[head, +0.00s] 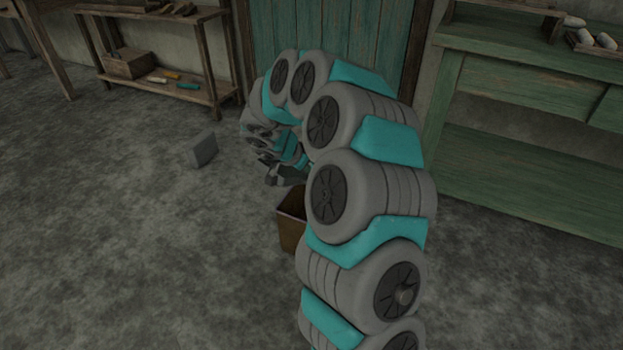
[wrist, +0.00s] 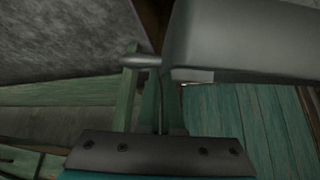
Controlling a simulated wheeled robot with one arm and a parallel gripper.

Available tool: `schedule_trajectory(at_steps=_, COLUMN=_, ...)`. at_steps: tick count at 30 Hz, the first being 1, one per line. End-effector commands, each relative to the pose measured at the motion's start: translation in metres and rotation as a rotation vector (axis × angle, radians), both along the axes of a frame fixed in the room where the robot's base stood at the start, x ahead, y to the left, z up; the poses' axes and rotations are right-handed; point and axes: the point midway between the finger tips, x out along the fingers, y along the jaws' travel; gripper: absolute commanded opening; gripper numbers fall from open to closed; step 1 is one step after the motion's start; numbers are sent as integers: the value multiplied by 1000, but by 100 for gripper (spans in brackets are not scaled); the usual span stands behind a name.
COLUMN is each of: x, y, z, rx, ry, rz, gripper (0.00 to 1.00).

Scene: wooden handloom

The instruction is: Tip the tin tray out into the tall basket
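A tall brown basket (head: 291,232) stands on the floor in the head view, its right side hidden behind my arm. My gripper (head: 285,176) hangs low at the end of my arched arm, above the basket's back left side, dark and partly hidden. In the wrist view a large smooth grey piece, which looks like the tin tray (wrist: 245,45), fills the upper right very close to the camera. A short grey rod (wrist: 141,61) sticks out left beside it. The fingers and any grip on the tray do not show clearly. The tray's inside is hidden.
A grey block (head: 203,149) lies on the floor left of the basket. A wooden shelf (head: 165,87) stands at the back left, a green bench (head: 530,170) at the right, a teal door (head: 330,30) behind. The floor at the left is clear.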

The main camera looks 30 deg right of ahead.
Motion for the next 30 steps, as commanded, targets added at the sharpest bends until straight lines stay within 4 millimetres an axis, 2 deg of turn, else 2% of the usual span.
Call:
schedule_trajectory(at_steps=1, x=0, y=2, z=-9, rx=-23, ry=-6, rz=3, gripper=0)
schedule_trajectory(at_steps=9, x=-2, y=8, z=-20, rx=-148, ry=-49, rz=5, gripper=0)
schedule_trajectory(at_steps=22, x=-5, y=17, z=-35, rx=-368, ry=-124, rz=3, gripper=0)
schedule_trajectory(at_steps=30, x=-6, y=20, z=-37, rx=-444, ry=-151, rz=3, gripper=0)
